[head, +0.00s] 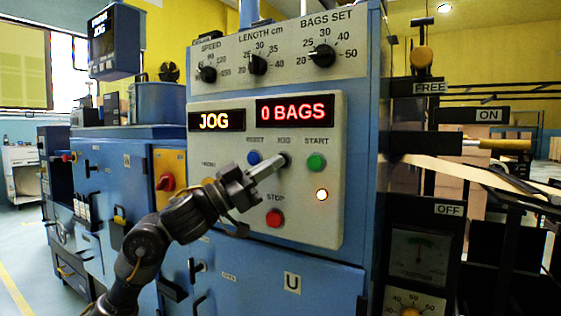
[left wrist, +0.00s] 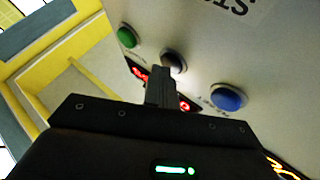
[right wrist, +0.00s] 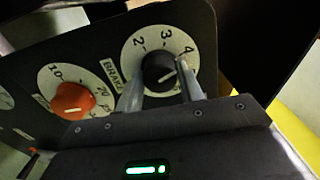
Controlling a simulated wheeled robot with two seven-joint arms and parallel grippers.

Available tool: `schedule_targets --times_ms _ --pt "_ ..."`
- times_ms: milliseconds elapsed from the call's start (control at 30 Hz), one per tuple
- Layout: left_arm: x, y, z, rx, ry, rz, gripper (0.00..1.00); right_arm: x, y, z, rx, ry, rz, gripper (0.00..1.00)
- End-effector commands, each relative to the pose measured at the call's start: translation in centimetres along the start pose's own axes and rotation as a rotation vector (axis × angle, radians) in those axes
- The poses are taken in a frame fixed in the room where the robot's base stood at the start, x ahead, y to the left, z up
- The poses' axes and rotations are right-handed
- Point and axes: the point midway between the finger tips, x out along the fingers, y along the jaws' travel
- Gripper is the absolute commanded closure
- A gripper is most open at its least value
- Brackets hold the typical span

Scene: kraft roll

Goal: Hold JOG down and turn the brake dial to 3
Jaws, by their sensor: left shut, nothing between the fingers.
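The dark JOG button (head: 284,158) sits between the blue and green buttons on the grey panel; it also shows in the left wrist view (left wrist: 174,61). My left gripper (head: 281,163) is shut and empty, its fingertips at JOG and partly covering it. How far JOG is pressed cannot be told. The brake dial (right wrist: 158,72) has a black knob on a white scale with 2, 3 and 4 visible. My right gripper (right wrist: 161,78) has one finger on each side of the knob; whether they grip it is unclear. A white mark shows on the knob's lower right.
The displays read JOG (head: 216,121) and 0 BAGS (head: 294,111). A red STOP button (head: 274,217) and a lit lamp (head: 321,195) are below JOG. An orange knob (right wrist: 73,101) stands left of the brake dial. A pale paper strip (head: 460,170) runs at the right.

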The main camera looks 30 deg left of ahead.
Motion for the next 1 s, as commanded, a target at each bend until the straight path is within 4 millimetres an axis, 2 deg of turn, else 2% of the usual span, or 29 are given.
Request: schedule_targets --times_ms 133,233,500,600,633,767,1000 --pt "0.01 -0.03 0.12 -0.001 -0.003 -0.001 1.00 0.00 -0.06 -0.01 -0.006 0.000 -0.001 0.73" --pt "0.01 -0.03 0.12 -0.001 -0.003 -0.001 1.00 0.00 -0.07 -0.03 -0.090 0.000 -0.001 0.73" --pt "0.01 -0.03 0.13 -0.001 -0.003 -0.001 1.00 0.01 -0.12 -0.05 -0.628 0.000 -0.002 0.73" --pt "0.01 -0.03 0.13 -0.001 -0.003 -0.001 1.00 0.02 -0.13 0.01 -0.765 0.000 -0.003 0.73" --pt "0.01 -0.03 0.13 -0.001 -0.003 -0.001 1.00 0.02 -0.13 0.01 -0.767 0.000 -0.003 0.59" --pt "0.01 -0.03 0.12 -0.001 -0.003 -0.001 1.00 0.01 -0.11 0.03 -0.760 0.000 -0.002 0.42" --pt "0.01 -0.03 0.12 -0.001 -0.003 -0.001 1.00 -0.01 -0.06 0.02 -0.758 0.000 -0.001 0.42"
